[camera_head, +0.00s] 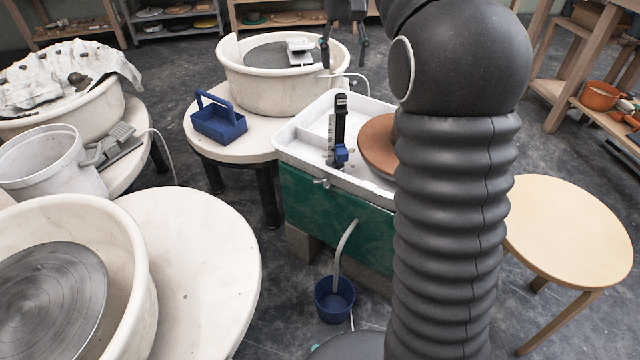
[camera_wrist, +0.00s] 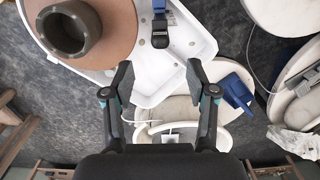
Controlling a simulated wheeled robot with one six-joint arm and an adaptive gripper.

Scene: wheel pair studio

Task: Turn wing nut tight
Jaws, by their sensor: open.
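A black upright post (camera_head: 341,118) with a pale marked scale stands in the white splash tray (camera_head: 298,146), and a small blue piece (camera_head: 341,154) sits low on it. In the wrist view the post (camera_wrist: 160,38) points toward my gripper. A small pale winged part (camera_head: 321,183) sticks out from the tray's front side; I cannot tell which of these is the wing nut. My gripper (camera_head: 344,45) is open and empty, high beyond the tray in the head view. In the wrist view its fingertips (camera_wrist: 158,78) are spread, with the tray edge below them and nothing between.
A brown wheel head (camera_head: 378,145) sits in the tray, with a dark hollow cylinder (camera_wrist: 68,30) on it. A blue caddy (camera_head: 218,121) stands left on a round table. A blue bucket (camera_head: 334,298) is below the tray. A wooden stool (camera_head: 568,225) stands right.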

